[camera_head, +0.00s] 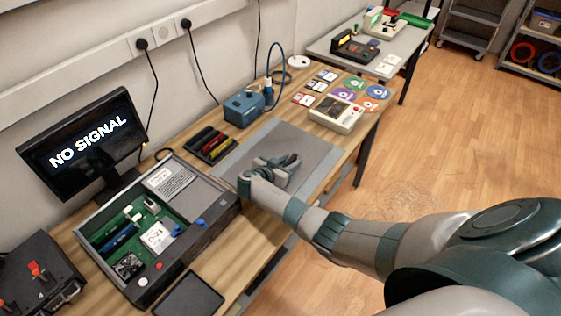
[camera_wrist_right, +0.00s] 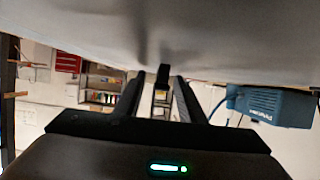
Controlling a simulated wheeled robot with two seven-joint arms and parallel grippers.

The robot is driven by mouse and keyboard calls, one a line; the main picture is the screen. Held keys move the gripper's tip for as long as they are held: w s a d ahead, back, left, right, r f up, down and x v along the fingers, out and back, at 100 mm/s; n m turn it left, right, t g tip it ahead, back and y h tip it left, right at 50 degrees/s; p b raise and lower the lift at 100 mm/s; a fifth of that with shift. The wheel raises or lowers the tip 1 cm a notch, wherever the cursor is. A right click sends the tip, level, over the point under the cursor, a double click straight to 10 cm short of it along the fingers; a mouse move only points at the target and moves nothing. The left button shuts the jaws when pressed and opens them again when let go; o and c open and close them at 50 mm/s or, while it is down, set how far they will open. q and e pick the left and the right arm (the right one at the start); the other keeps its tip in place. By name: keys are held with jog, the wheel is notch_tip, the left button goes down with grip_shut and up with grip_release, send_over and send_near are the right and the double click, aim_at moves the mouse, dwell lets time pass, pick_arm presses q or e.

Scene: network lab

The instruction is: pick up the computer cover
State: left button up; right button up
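The flat grey panel that looks like the computer cover (camera_head: 295,138) lies on the wooden table, right of the open computer case (camera_head: 170,258). My right gripper (camera_head: 289,163) is low over this panel, its arm coming in from the right. In the right wrist view, a grey surface (camera_wrist_right: 230,45) fills the top. A small dark upright piece (camera_wrist_right: 162,76) shows between the two fingers, which stand apart with gaps on both sides of it. I cannot tell whether the fingertips touch the panel. The gripper hides part of the panel. My left gripper is not in view.
A monitor (camera_head: 85,143) stands behind the case. A black tray of tools (camera_head: 209,145) and a blue device (camera_head: 243,108) stand behind the panel. A beige device (camera_head: 336,114) and several discs lie beyond it. A dark tray (camera_head: 188,297) lies at the front edge.

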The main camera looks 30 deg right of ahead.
grip_shut()
jog(key=shift+r, duration=0.2)
jog(key=shift+r+b, duration=0.3)
jog(key=shift+r, duration=0.55)
notch_tip(320, 180, up, 2)
jog(key=shift+d+r+b, duration=0.1)
jog(key=shift+b, duration=0.3)
jog(key=s+d+r+b, duration=0.3)
jog(key=s+d+r, duration=0.3)
jog(key=s+d, duration=0.2)
jog(key=shift+r, duration=0.4)
